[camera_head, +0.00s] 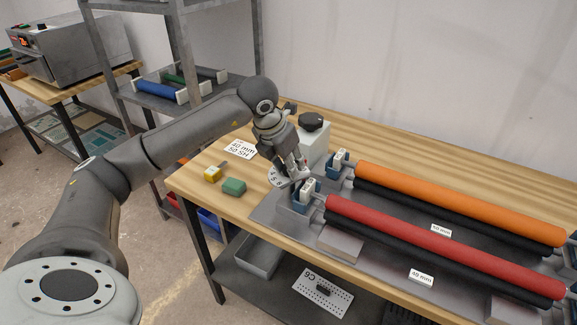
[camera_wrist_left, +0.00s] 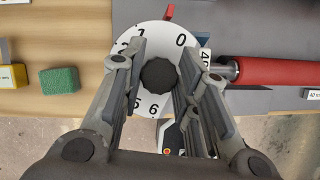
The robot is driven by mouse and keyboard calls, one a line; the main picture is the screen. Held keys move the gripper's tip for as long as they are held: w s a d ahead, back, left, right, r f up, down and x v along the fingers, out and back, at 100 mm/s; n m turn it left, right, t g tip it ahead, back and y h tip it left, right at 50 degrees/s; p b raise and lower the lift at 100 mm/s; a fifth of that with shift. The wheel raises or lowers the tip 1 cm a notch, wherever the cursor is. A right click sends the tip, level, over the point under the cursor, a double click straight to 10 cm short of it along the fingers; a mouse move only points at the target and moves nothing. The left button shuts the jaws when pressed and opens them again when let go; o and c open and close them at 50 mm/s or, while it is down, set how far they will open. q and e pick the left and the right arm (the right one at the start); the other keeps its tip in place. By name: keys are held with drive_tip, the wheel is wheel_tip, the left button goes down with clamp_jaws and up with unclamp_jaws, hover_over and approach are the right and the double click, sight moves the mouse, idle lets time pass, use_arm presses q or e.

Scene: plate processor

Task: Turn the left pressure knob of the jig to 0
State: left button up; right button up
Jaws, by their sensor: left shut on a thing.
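The pressure knob is a white numbered dial (camera_wrist_left: 150,103) with a dark round grip (camera_wrist_left: 158,75) at its centre. My left gripper (camera_wrist_left: 162,60) is shut on the dark grip, with a finger on either side. In the wrist view the 0 is at the dial's upper right, slightly right of a red mark (camera_wrist_left: 169,12) above the rim. The fingers cover some of the numbers. In the head view my left gripper (camera_head: 293,170) reaches down over the dial (camera_head: 275,178), at the near left end of the jig (camera_head: 270,208). My right gripper is not in view.
A red roller (camera_head: 440,245) and an orange roller (camera_head: 460,202) extend right. A white block with a black knob (camera_head: 312,122) stands behind my gripper. A green sponge (camera_head: 234,187) and a yellow block (camera_head: 212,174) lie left of the dial. The table's front edge is close.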

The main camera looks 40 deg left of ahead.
use_arm(q)
drive_tip(key=n+y+b, duration=0.1)
drive_tip(key=n, duration=0.3)
drive_tip(key=shift+n+y, duration=0.4)
idle(0.4)
drive_tip(key=o, duration=1)
drive_tip(key=shift+r, duration=0.1)
drive_tip(key=v, duration=1.2)
drive_tip(key=shift+w+d, duration=0.15)
